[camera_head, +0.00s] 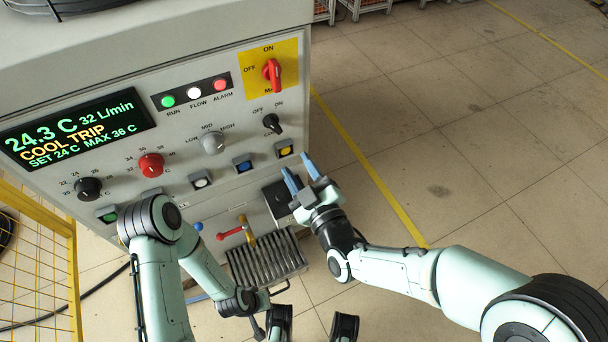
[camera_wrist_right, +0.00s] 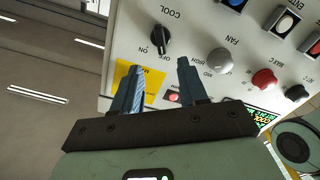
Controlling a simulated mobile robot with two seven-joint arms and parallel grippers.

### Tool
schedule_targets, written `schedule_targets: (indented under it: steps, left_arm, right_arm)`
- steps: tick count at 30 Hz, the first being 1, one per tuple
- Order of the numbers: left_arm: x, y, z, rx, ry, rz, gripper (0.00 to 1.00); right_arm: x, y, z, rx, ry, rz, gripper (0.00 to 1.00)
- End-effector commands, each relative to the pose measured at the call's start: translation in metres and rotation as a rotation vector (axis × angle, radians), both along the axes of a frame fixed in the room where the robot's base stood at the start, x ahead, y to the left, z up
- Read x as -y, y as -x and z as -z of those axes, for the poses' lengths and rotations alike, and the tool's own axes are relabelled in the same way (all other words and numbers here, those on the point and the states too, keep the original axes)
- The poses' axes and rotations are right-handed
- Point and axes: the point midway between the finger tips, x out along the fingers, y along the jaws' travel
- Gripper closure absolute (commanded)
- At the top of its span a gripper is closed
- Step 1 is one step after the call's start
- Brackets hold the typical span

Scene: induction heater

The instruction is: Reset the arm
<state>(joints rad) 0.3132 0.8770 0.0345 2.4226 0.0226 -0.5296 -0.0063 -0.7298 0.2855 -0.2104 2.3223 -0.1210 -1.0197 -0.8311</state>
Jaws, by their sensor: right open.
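My right arm comes in from the lower right in the head view. Its gripper (camera_head: 300,172) has blue fingers spread apart, with nothing between them. It is in front of the lower right part of the grey control panel (camera_head: 228,122). In the right wrist view the same gripper (camera_wrist_right: 160,64) is open and empty, its fingers pointing toward the panel, which shows upside down. I cannot tell whether a fingertip touches the panel.
The panel carries a lit display (camera_head: 78,129), a red main switch (camera_head: 271,72), a black cool switch (camera_head: 271,123), a red knob (camera_head: 151,165) and several buttons. A slatted grate (camera_head: 266,262) sits below. A yellow fence (camera_head: 38,262) stands left. Tiled floor (camera_head: 450,140) on the right is open.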

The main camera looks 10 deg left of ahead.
Motion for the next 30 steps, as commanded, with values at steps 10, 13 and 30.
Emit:
schedule_targets:
  steps: [10,13,30]
  left_arm:
    - [0.001,0.002,-0.001,-0.005,0.002,0.002,1.0]
    - [0.001,0.002,-0.001,-0.005,0.002,0.002,1.0]
    - [0.001,0.002,-0.001,-0.004,0.002,0.001,1.0]
  right_arm:
    - [0.012,0.018,0.0,0.0,0.0,0.0,0.57]
    - [0.012,0.018,0.0,0.0,0.0,0.0,0.57]
    - [0.039,0.005,0.072,-0.216,0.006,0.068,0.57]
